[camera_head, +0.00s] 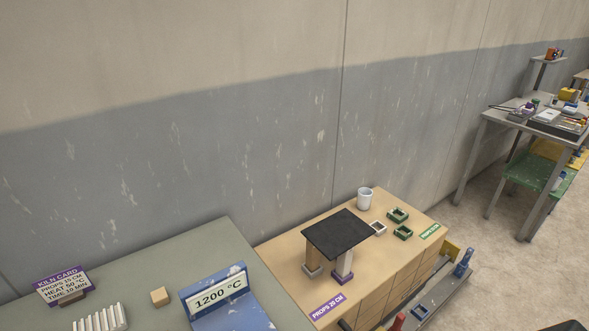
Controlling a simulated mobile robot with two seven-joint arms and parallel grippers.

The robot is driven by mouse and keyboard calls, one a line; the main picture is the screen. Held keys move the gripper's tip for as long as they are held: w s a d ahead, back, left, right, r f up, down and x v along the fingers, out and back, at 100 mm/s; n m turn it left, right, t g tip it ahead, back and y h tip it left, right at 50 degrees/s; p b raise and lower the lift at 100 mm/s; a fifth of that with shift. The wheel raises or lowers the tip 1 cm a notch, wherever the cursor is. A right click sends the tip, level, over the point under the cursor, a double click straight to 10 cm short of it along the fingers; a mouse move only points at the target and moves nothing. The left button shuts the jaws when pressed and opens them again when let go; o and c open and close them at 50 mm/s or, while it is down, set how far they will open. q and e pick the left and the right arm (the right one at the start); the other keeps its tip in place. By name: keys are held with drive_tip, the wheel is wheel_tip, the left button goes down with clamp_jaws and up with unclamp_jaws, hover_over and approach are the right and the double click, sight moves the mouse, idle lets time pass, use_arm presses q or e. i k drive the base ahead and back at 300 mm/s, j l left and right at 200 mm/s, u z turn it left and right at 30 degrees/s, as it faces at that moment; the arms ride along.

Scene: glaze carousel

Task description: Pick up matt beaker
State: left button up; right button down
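A white beaker (365,199) stands upright at the back of the wooden cabinet top, near the wall. It is the only beaker-like thing I can make out on the cabinet, and I cannot tell whether its surface is matt. Nothing touches it from above. Neither of my grippers can be made out in the head view.
On the wooden cabinet (285,257), a dark slab (338,233) rests on short props in front of the beaker. Green square frames (398,214) and a pale one (378,228) lie to its right. A grey-green table (190,258) holds a blue sign stand (232,312).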

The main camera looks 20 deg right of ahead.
sight(364, 200)
drive_tip(key=i+l+u, duration=0.4)
drive_tip(key=l, duration=0.8)
drive_tip(key=i+l+u, duration=0.25)
drive_tip(key=l+u, duration=0.15)
drive_tip(key=l, duration=0.85)
drive_tip(key=l+u, duration=0.35)
drive_tip(key=l, duration=0.95)
drive_tip(key=k+l+u, duration=0.1)
drive_tip(key=l+u, duration=0.3)
drive_tip(key=l, duration=0.95)
